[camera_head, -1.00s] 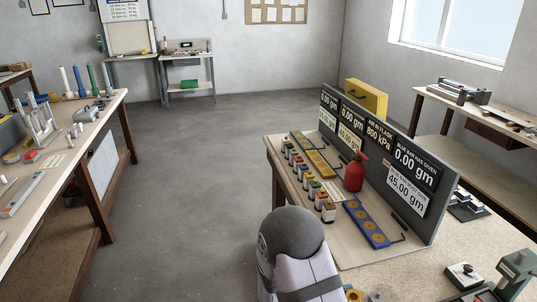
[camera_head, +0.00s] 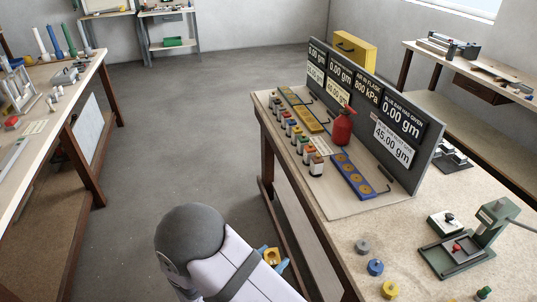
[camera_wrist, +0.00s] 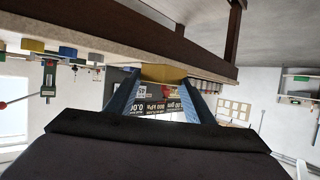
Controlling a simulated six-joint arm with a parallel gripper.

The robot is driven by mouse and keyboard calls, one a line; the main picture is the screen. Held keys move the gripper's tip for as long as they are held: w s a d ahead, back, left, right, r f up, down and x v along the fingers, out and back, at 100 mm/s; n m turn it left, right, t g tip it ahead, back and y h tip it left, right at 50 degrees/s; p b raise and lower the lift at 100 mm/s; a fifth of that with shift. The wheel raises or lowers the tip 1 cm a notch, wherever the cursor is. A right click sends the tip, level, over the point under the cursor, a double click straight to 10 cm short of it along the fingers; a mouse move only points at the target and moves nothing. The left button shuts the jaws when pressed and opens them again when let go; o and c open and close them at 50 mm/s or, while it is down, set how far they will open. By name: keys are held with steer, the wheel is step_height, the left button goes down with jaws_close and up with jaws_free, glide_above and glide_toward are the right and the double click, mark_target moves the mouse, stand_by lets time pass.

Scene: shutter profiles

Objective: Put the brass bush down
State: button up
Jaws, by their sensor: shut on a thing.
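The brass bush (camera_head: 271,255) is gold-coloured and held between the blue fingers of my gripper (camera_head: 274,261). In the head view it shows left of the bench's near edge, against the floor and the bench's leg. In the wrist view, which is upside down, the bush (camera_wrist: 163,73) sits between the two fingertips (camera_wrist: 163,78), and the fingers hide part of it. The bench edge runs just behind it there. I cannot tell its exact height against the bench top.
A green press (camera_head: 480,240), a red flask (camera_head: 342,127) and a blue holed rack (camera_head: 352,176) stand further off.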

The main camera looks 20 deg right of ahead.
steer(key=shift+d, duration=0.15)
